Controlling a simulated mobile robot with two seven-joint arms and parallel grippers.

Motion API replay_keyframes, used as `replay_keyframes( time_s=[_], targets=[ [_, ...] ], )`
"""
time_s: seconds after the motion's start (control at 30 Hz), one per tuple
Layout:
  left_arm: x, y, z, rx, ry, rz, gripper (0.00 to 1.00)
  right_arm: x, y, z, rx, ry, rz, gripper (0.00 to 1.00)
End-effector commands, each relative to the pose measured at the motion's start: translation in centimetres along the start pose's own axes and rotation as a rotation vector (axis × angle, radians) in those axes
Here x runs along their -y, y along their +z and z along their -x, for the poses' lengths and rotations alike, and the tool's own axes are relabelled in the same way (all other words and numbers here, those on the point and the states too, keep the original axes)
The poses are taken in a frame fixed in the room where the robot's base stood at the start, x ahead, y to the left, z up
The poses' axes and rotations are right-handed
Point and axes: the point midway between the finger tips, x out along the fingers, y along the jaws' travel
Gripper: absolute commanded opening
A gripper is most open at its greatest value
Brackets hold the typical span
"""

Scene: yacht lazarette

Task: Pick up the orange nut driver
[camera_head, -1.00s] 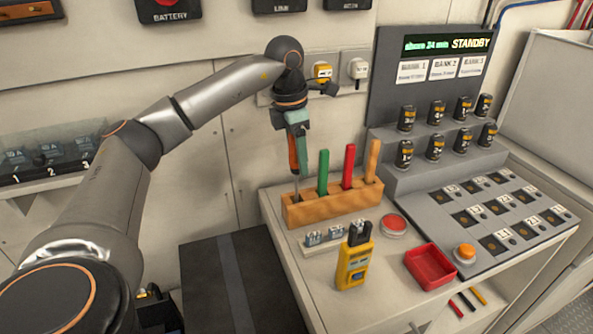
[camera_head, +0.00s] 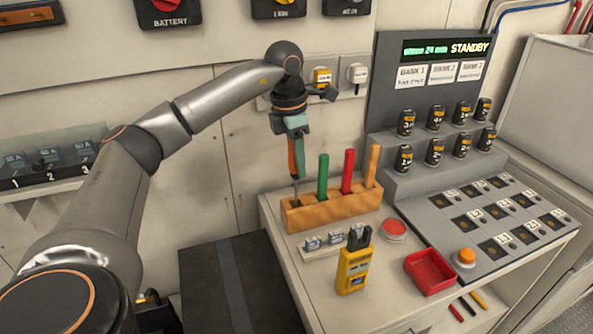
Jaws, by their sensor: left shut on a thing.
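The orange nut driver (camera_head: 292,158) has an orange-red handle and a thin metal shaft. It stands upright at the left end of the orange-brown rack block (camera_head: 334,209), its shaft reaching down to the block. My left gripper (camera_head: 298,150) comes from above and is shut on the handle, with its teal fingers hiding part of it. I cannot tell whether the shaft tip is still inside its hole. My right gripper is not in view.
Green (camera_head: 323,176), red (camera_head: 348,171) and tan-orange (camera_head: 371,166) handles stand in the rack close to the right. A yellow meter (camera_head: 354,268), a red tray (camera_head: 430,271) and a red button (camera_head: 394,229) are in front. The wall (camera_head: 215,200) is behind.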

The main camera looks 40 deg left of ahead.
Motion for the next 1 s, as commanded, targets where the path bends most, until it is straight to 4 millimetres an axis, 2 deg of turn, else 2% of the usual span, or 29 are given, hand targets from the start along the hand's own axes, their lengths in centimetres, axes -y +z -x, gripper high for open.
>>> replay_keyframes(
  time_s=[0.17,0.4,0.6,0.97,1.0],
  targets=[
    [0.0,0.3,1.4,0.005,0.001,0.000,0.00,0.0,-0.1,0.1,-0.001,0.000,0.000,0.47],
    [0.0,0.9,6.2,0.006,0.001,0.000,0.00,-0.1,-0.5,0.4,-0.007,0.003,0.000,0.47],
    [0.0,1.2,9.3,0.003,0.001,0.000,0.00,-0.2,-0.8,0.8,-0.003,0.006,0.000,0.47],
    [0.0,1.3,10.0,0.001,0.000,-0.001,0.00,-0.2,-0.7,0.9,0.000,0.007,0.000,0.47],
    [0.0,1.3,10.0,0.001,0.000,-0.001,0.31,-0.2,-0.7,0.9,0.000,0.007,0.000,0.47]
  ],
)
